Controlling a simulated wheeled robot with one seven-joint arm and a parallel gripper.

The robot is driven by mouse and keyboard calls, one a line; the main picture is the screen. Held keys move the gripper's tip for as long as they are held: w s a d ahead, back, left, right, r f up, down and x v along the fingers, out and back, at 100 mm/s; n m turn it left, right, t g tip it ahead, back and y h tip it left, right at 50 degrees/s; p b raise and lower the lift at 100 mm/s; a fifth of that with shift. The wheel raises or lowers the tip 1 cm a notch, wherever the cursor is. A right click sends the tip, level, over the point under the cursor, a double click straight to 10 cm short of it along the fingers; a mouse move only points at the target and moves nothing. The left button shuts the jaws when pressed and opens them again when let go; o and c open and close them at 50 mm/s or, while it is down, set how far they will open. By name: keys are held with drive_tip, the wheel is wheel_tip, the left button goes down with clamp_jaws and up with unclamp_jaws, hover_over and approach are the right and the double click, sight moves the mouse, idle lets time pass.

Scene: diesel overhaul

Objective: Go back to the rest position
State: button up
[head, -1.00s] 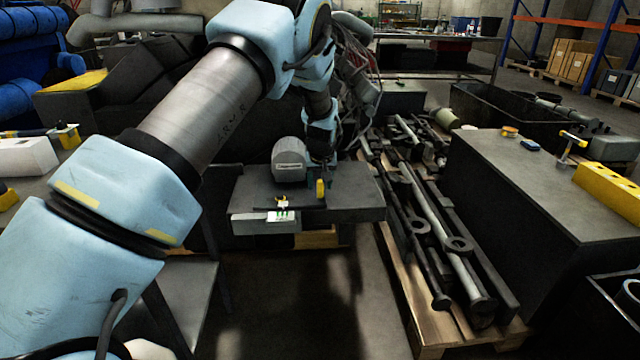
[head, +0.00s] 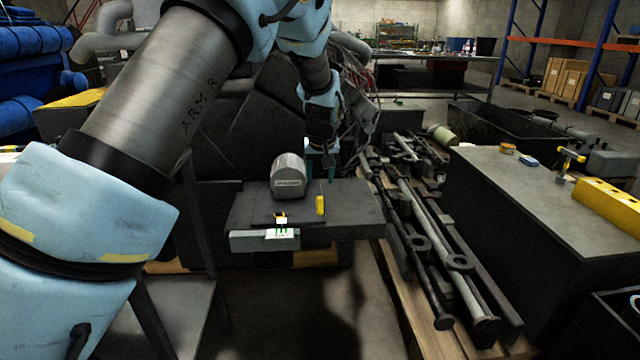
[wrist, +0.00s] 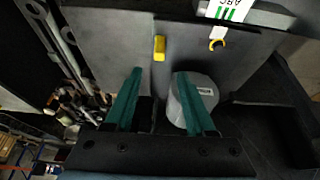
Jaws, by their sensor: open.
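My gripper (head: 320,160) is at the back edge of a small dark table (head: 350,205), above and behind it. In the wrist view its two green fingers (wrist: 160,100) are apart with nothing held between them. A grey rounded device (head: 288,178) stands on the table to the left of the gripper; in the wrist view it shows partly behind the right finger. A small yellow and black item (head: 281,218) lies near the front edge by a white label (head: 281,234).
A pallet (head: 410,315) with several metal rods and shafts lies right of the table. A dark bench (head: 530,200) with a yellow block (head: 608,205) stands further right. Blue machinery (head: 35,60) is at the left. Loose cables (head: 355,80) hang behind the gripper.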

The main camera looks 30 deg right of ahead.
idle(0.4)
drive_tip(key=a+r+n+g+y+p, duration=0.15)
drive_tip(key=a+r, duration=0.25)
drive_tip(key=a, duration=1)
drive_tip(key=a+r+n+p, duration=0.1)
drive_tip(key=a+r+p, duration=0.25)
drive_tip(key=a, duration=1.05)
drive_tip(key=s+a+r+n+g+p, duration=0.1)
drive_tip(key=s+a+r+p, duration=0.1)
drive_tip(key=s+a, duration=1.2)
drive_tip(key=a+r, duration=0.1)
drive_tip(key=a, duration=0.2)
drive_tip(key=shift+s+a+r, duration=0.25)
drive_tip(key=shift+s+r, duration=0.15)
